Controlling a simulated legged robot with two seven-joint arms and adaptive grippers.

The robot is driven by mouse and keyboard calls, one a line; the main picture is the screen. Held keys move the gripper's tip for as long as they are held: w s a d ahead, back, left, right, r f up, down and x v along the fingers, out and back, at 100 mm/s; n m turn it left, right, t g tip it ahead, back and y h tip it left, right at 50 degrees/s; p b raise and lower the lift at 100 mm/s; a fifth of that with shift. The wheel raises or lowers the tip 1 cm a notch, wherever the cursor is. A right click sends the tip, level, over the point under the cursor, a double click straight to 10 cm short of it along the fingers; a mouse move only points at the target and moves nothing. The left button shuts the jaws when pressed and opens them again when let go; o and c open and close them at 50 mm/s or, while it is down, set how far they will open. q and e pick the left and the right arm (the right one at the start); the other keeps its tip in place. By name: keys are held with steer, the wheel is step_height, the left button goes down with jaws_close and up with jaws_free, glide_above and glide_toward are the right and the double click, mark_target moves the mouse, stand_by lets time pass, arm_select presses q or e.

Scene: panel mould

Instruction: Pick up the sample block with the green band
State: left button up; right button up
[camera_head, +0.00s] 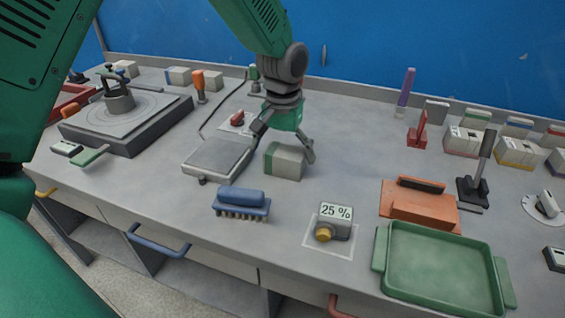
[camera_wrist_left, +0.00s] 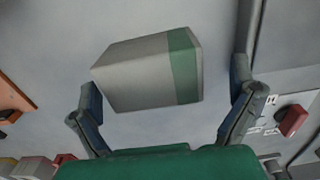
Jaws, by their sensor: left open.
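The sample block with the green band (camera_head: 285,162) is a grey box on the grey bench, beside the flat grey plate device. In the left wrist view the block (camera_wrist_left: 140,75) lies between the two fingers, its green band toward the right finger. My left gripper (camera_head: 282,150) is open and comes down from above, its fingers on either side of the block. In the left wrist view the gripper (camera_wrist_left: 165,108) shows a gap between each finger and the block. My right gripper is not in view.
The flat grey plate device (camera_head: 216,158) stands close on the left of the block. A blue brush (camera_head: 241,201), a 25 % dial box (camera_head: 334,218), an orange float (camera_head: 419,203) and a green tray (camera_head: 382,262) lie nearer the front. Several other blocks line the back.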

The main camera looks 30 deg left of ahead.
arm_select(q)
steer(key=shift+d+f, duration=0.25)
steer(key=shift+f, duration=0.45)
steer(key=shift+d+f, duration=0.25)
steer(key=shift+d, duration=0.2)
steer(key=shift+a, duration=0.4)
steer(key=c, duration=1.3)
steer(key=shift+a+f, duration=0.15)
steer(key=shift+a, duration=0.05)
steer(key=shift+c, duration=0.3)
steer(key=shift+d, duration=0.2)
